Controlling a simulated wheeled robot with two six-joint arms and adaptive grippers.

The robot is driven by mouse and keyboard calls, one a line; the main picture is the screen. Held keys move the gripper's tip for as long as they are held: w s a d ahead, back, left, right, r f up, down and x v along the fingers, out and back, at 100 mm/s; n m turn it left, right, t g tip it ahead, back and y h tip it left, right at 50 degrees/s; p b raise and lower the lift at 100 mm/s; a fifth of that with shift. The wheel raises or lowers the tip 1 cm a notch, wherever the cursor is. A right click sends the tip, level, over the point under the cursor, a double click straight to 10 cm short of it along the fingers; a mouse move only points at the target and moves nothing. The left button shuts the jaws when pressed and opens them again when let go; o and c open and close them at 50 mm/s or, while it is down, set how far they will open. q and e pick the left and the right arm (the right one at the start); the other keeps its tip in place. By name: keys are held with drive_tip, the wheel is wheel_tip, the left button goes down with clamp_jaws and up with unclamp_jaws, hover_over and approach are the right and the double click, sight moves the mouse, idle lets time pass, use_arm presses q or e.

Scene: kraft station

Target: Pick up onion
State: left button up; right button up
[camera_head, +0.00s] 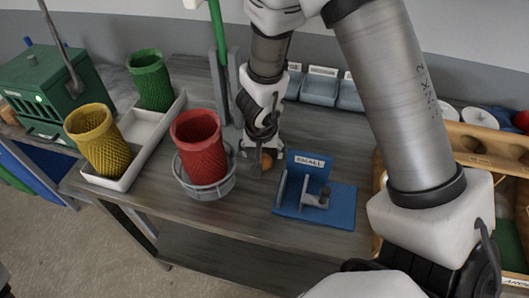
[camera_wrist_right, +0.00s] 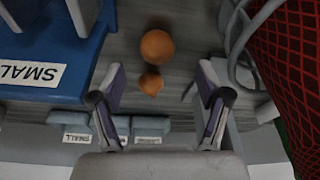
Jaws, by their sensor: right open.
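A round orange-brown onion (camera_head: 266,162) lies on the grey wooden table, between the red mesh basket and the blue stand. My right gripper (camera_head: 256,160) points down right beside it and partly hides it. In the right wrist view, two brown round shapes show ahead of my gripper (camera_wrist_right: 161,84): a larger one (camera_wrist_right: 157,46) and a smaller one (camera_wrist_right: 150,83). I cannot tell which is the onion. The smaller one appears between the spread fingers, with gaps on both sides. The gripper is open and empty. My left gripper is not in view.
A red mesh basket (camera_head: 199,143) stands in a grey ring holder (camera_head: 212,191) close left of the gripper. A blue stand labelled SMALL (camera_head: 338,212) is close right. Yellow (camera_head: 96,139) and green (camera_head: 151,80) baskets stand farther left. Bins (camera_head: 320,86) line the back.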

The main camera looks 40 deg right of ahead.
sight(264, 157)
drive_tip(key=b+x, duration=0.1)
drive_tip(key=x, duration=0.1)
drive_tip(key=b+x, duration=0.3)
drive_tip(key=shift+s+d+f, duration=0.1)
drive_tip(key=shift+s+f, duration=0.1)
drive_tip(key=shift+f, duration=0.15)
drive_tip(key=shift+w+f, duration=0.1)
drive_tip(key=shift+f, duration=0.05)
drive_tip(key=c, duration=1.2)
wheel_tip(264, 157, up, 10)
drive_tip(key=p, duration=0.9)
drive_tip(key=shift+r, duration=0.25)
drive_tip(key=shift+f, duration=0.1)
